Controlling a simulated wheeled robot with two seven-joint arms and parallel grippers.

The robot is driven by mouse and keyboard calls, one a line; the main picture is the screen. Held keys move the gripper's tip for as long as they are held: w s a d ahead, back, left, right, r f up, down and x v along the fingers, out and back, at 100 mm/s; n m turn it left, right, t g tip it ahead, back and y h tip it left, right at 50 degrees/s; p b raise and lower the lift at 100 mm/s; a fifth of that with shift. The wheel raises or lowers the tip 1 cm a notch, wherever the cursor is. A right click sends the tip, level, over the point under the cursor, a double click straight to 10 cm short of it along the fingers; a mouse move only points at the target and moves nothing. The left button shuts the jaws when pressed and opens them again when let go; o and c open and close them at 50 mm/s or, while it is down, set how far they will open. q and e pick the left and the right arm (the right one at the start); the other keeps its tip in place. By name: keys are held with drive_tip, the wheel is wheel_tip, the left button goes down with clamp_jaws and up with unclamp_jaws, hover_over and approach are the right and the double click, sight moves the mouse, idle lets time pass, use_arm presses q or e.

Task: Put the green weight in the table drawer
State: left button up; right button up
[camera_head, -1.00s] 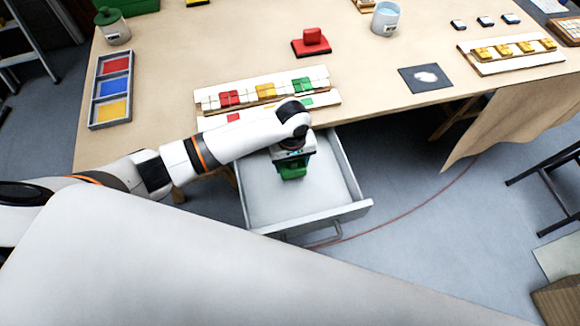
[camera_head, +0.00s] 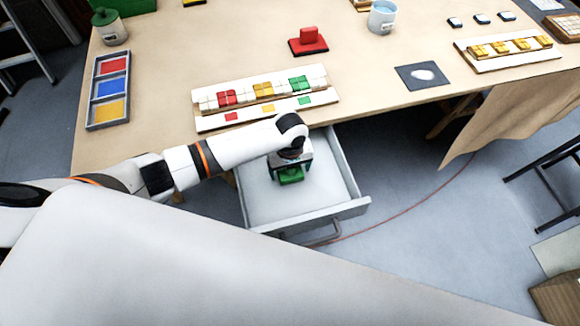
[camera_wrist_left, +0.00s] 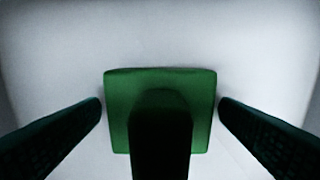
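The green weight (camera_head: 291,177) sits inside the open, light grey table drawer (camera_head: 262,203), on its floor as far as I can tell. In the left wrist view, the weight (camera_wrist_left: 118,112) shows a square base with a raised grip in dark shadow. My left gripper (camera_head: 291,167) is directly above it, pointing down into the drawer. In the wrist view its two fingers (camera_wrist_left: 160,105) stand wide apart on either side of the weight, with a gap to the raised grip. My right gripper is not in view.
The wooden table (camera_head: 360,105) is behind the drawer. A red weight (camera_head: 308,41) and a white rack of coloured tiles (camera_head: 262,91) are on it. A colour tray (camera_head: 108,88) lies at left. A cloth (camera_head: 500,112) hangs at right.

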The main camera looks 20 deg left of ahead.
use_arm(q)
wheel_tip(320, 180, up, 12)
drive_tip(key=shift+r, duration=0.15)
idle(0.5)
